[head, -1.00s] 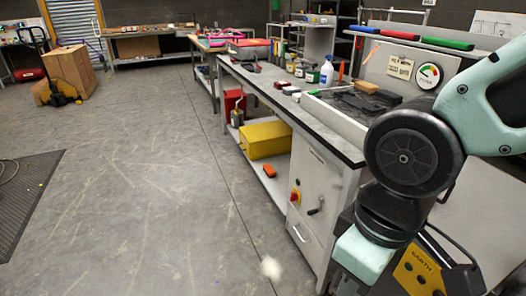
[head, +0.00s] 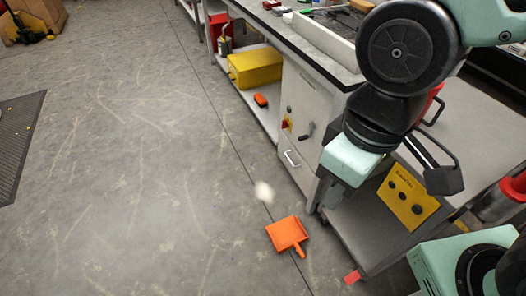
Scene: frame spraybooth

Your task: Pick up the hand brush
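No hand brush can be made out for certain in the head view. An orange dustpan (head: 287,233) lies flat on the floor at lower centre, its short handle toward the lower right. A small brown block (head: 362,5), perhaps a brush, shows at the top edge on the bench and is cut off. My arm hangs folded at the right, in front of the bench. A black part at its end, which looks like my gripper (head: 442,178), is well apart from the dustpan. I cannot tell its opening, and I see nothing held.
A blurry white tuft (head: 263,192) is just above the dustpan. The grey bench (head: 312,140) stands to the right, with a yellow box (head: 255,68) and an orange item (head: 261,100) on its low shelf.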

